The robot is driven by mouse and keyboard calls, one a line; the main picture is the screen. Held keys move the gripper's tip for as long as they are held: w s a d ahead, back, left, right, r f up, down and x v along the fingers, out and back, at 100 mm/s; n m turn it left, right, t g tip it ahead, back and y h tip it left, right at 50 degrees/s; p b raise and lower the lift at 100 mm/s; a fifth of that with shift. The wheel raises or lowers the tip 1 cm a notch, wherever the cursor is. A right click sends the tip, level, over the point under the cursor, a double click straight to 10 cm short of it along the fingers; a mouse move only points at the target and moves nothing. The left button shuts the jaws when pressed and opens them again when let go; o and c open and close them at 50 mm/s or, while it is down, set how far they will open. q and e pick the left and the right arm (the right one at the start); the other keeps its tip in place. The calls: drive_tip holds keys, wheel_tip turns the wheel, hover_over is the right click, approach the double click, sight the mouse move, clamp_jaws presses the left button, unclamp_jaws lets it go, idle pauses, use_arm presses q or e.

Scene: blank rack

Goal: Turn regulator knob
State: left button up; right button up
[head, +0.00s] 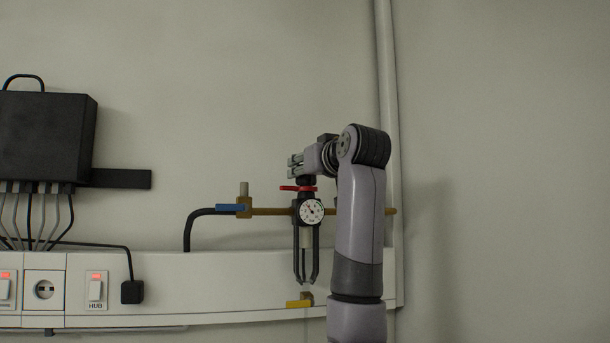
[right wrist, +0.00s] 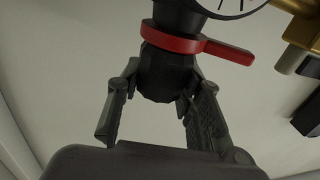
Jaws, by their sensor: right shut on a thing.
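The regulator (head: 307,215) hangs on the brass pipe on the wall, with a round white gauge (head: 311,211) on its front. Its black knob (right wrist: 163,72) is on top, above a red ring with a side tab (right wrist: 195,45); the red ring also shows in the head view (head: 297,188). My right gripper (head: 300,172) is at the top of the regulator, and my arm stands just right of the gauge. In the right wrist view its two fingers (right wrist: 160,84) are on either side of the knob, shut on it. My left gripper is not in view.
A blue-handled valve (head: 232,208) is on the pipe to the left, and a yellow-handled valve (head: 301,300) is below. A white trunking (head: 210,285) with switches and a socket runs along the wall. A black box (head: 45,137) with cables is at far left.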

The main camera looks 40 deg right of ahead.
drive_tip(key=m+g+h, duration=0.1)
drive_tip(key=h, duration=0.1)
drive_tip(key=m+g+h, duration=0.2)
drive_tip(key=h, duration=0.1)
drive_tip(key=shift+r+m+p, duration=0.1)
drive_tip(key=shift+m+p, duration=0.2)
drive_tip(key=shift+p, duration=0.05)
drive_tip(key=m+g+h+p, duration=0.2)
drive_tip(key=m+g+h, duration=0.2)
drive_tip(key=g, duration=0.1)
drive_tip(key=shift+m+g+h+p, duration=0.6)
drive_tip(key=shift+m+g+h, duration=0.5)
drive_tip(key=shift+m+g, duration=0.8)
drive_tip(key=shift+g, duration=0.4)
drive_tip(key=o, duration=1.2)
drive_tip(key=v, duration=1.2)
